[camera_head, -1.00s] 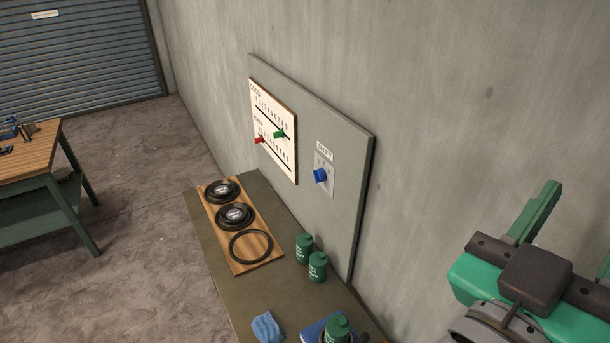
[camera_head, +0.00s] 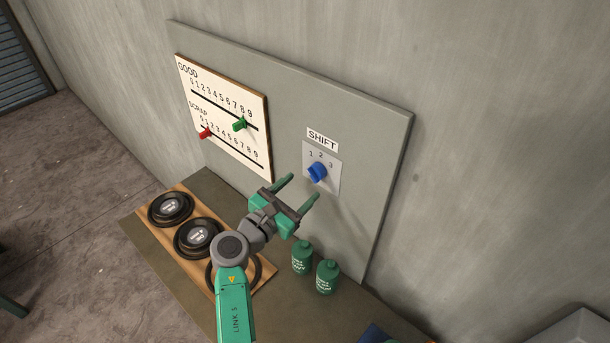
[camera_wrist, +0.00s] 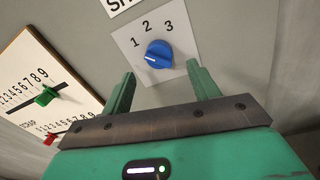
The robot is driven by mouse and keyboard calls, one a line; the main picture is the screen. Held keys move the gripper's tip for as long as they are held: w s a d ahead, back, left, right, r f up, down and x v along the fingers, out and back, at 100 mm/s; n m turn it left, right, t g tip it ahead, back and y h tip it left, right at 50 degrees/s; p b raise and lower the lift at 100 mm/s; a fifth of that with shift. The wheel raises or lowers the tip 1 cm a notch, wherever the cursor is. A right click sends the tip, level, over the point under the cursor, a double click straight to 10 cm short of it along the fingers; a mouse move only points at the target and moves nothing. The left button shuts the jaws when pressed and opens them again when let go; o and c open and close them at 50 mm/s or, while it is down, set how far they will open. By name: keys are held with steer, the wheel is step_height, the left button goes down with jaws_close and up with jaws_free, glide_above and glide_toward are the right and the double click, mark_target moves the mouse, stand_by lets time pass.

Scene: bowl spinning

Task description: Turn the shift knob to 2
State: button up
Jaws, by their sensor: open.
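The blue shift knob (camera_head: 317,173) sits on a light grey plate (camera_head: 333,180) marked 1, 2 and 3, under a SHIFT label (camera_head: 322,139). In the wrist view the knob (camera_wrist: 158,54) has a white mark on its left side, the side of the 1, pointing left and slightly down. The 2 is above the knob and the 3 is at upper right. My gripper (camera_head: 304,187) is open and empty, just in front of the panel and slightly left of and below the knob. In the wrist view its fingers (camera_wrist: 161,70) straddle the space below the knob, apart from it.
A GOOD/SCRAP counter board (camera_head: 222,112) with a green slider (camera_head: 239,123) and a red slider (camera_head: 205,133) is left of the knob. Green bottles (camera_head: 327,277) and a wooden board with black rings (camera_head: 172,207) stand on the bench below. The panel's right side is clear.

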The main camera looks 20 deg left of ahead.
mark_target(312, 177)
steer(key=x, duration=0.5)
steer(key=shift+w+b, duration=0.2)
steer(key=shift+b, duration=0.1)
steer(key=c, duration=0.9)
steer(key=shift+c, duration=0.2)
